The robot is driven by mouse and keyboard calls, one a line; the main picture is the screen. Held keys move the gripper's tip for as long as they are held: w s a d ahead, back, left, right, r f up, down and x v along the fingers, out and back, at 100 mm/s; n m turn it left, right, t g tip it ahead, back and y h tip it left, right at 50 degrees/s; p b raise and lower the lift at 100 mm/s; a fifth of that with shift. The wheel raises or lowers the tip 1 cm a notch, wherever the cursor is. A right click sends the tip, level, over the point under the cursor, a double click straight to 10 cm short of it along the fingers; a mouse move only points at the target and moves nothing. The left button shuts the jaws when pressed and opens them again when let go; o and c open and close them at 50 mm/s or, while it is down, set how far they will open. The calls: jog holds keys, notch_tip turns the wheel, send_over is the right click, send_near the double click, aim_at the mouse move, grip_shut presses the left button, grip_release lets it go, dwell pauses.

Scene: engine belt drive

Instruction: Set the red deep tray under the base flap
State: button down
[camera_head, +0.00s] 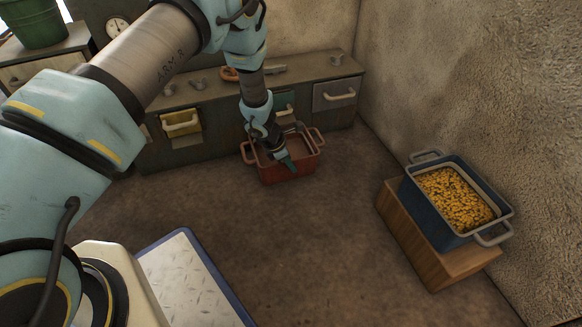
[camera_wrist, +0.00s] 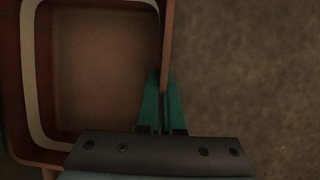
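My gripper (camera_head: 289,163) reaches down to the tray's near wall. In the wrist view the teal fingers (camera_wrist: 161,82) lie on either side of that wall, closed against it. Whether the tray is lifted at all cannot be told. I cannot pick out a base flap in either view.
A grey cabinet (camera_head: 215,146) with drawers stands behind the tray; a yellow drawer (camera_head: 181,123) is partly out. A blue tray of yellow pieces (camera_head: 455,198) sits on a wooden block (camera_head: 425,246) at right. The floor between (camera_head: 310,250) is clear.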

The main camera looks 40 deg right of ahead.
jog(key=c, duration=1.1)
grip_release()
jog(key=shift+o, duration=0.2)
jog(key=shift+r, duration=0.15)
jog(key=p+v, duration=0.4)
jog(key=v, duration=0.8)
jog(key=shift+p, duration=0.3)
